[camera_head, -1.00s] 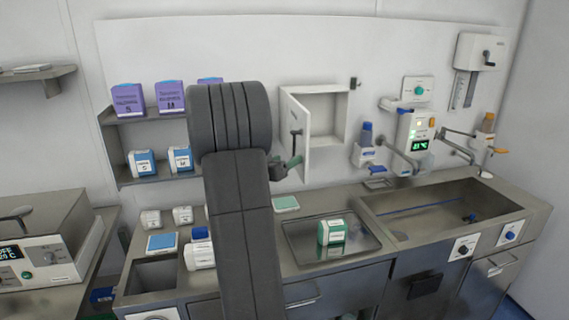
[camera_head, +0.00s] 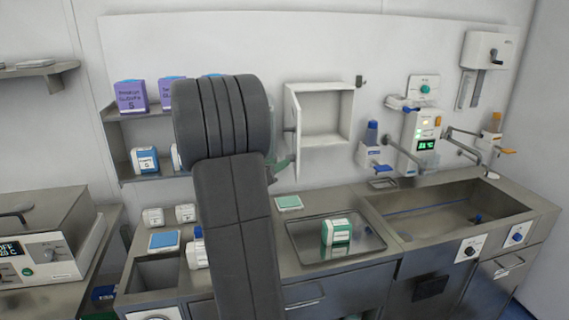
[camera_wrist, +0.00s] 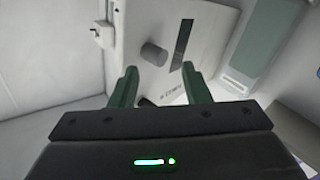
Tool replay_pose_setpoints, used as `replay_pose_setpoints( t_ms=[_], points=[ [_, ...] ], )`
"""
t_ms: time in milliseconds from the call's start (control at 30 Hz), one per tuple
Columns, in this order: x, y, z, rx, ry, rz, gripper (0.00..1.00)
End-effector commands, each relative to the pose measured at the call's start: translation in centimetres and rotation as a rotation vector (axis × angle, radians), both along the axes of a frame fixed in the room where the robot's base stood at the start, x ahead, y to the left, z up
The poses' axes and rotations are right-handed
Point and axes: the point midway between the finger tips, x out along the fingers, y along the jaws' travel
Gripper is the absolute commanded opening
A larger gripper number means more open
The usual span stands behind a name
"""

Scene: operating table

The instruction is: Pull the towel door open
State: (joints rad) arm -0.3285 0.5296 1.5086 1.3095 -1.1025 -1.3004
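The towel door (camera_head: 294,135) is a narrow white panel in the head view, hinged at the left of a white wall cabinet (camera_head: 325,110). It stands well open, and the cabinet's inside looks empty. In the wrist view a white panel (camera_wrist: 205,22), which appears to be the door, lies ahead with a grey knob (camera_wrist: 154,53), a dark slot and blurred lettering. My gripper (camera_wrist: 161,88) has its two green fingers apart with nothing held between them. In the head view my gripper (camera_head: 283,163) is beside the door's left face, mostly hidden behind my arm.
Below is a steel counter with a tray (camera_head: 300,258) holding a green-and-white box (camera_head: 337,231), and a sink (camera_head: 450,210) at right. Shelves (camera_head: 130,114) with boxes stand at left. Soap dispensers (camera_head: 372,150) hang right of the cabinet.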

Motion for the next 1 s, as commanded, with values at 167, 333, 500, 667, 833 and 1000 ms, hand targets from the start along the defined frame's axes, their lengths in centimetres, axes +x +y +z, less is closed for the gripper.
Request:
replay_pose_setpoints(
  t_ms=[167, 333, 500, 667, 833, 1000],
  points=[
    [-3.4, 2.7, -0.1, 0.001, -0.003, 0.001, 0.43],
    [-5.6, 4.3, 0.0, 0.001, -0.003, -0.003, 0.43],
    [-6.5, 5.0, 0.1, 0.003, -0.003, -0.006, 0.43],
    [-6.7, 5.1, 0.1, 0.002, -0.003, -0.008, 0.43],
    [-6.7, 5.0, 0.1, 0.002, -0.002, -0.008, 0.43],
    [-6.1, 4.5, 0.2, 0.002, -0.002, -0.01, 0.43]
  ],
)
